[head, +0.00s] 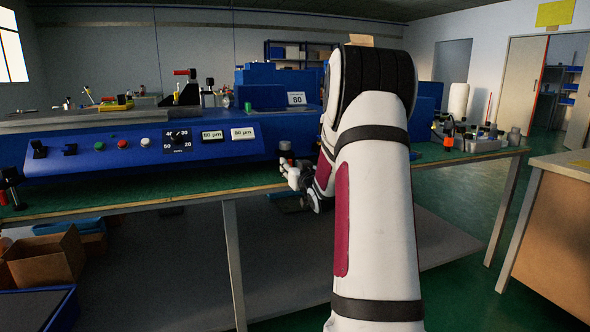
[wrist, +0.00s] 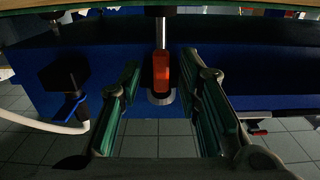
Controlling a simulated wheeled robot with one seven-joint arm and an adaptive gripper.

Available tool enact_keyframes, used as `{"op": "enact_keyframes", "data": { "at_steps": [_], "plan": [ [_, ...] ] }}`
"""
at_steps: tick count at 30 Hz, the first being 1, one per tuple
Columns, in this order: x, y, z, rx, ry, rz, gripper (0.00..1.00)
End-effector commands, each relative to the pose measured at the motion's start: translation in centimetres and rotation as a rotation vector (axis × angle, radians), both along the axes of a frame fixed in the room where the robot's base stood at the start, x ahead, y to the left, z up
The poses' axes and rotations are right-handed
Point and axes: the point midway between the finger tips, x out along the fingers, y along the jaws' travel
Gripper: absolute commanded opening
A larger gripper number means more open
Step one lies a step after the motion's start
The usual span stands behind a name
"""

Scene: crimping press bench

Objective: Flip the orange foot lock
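The orange foot lock (wrist: 162,72) shows in the wrist view as a small upright orange block on a metal post, just above a round pale foot (wrist: 161,97). My gripper (wrist: 161,78) is open, with one green-padded finger to the left of the lock and one to the right. Clear gaps show on both sides, and I see no contact. I cannot tell how far in depth the fingertips are from the lock.
The blue press (head: 130,142) with knobs and displays stands on the green-topped bench (head: 185,188). In the wrist view, a dark knob (wrist: 66,72) and a white hose (wrist: 50,126) are at left. A blue body (wrist: 265,70) lies behind the lock. A cardboard box (head: 45,260) sits lower left.

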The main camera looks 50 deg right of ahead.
Motion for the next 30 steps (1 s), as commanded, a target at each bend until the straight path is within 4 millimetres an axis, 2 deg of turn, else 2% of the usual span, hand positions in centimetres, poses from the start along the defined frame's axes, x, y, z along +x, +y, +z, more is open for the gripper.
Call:
{"op": "enact_keyframes", "data": {
  "at_steps": [5, 12, 18, 24, 30],
  "plan": [
    [-1.8, 1.1, 0.0, 0.001, 0.002, -0.001, 0.32],
    [-6.0, 3.6, 0.1, -0.001, 0.001, -0.003, 0.32],
    [-8.8, 5.3, 0.0, -0.001, 0.000, -0.003, 0.32],
    [-10.1, 6.0, 0.0, -0.002, -0.003, -0.003, 0.32],
    [-10.2, 6.1, 0.0, -0.002, -0.003, -0.003, 0.32]
  ]
}}
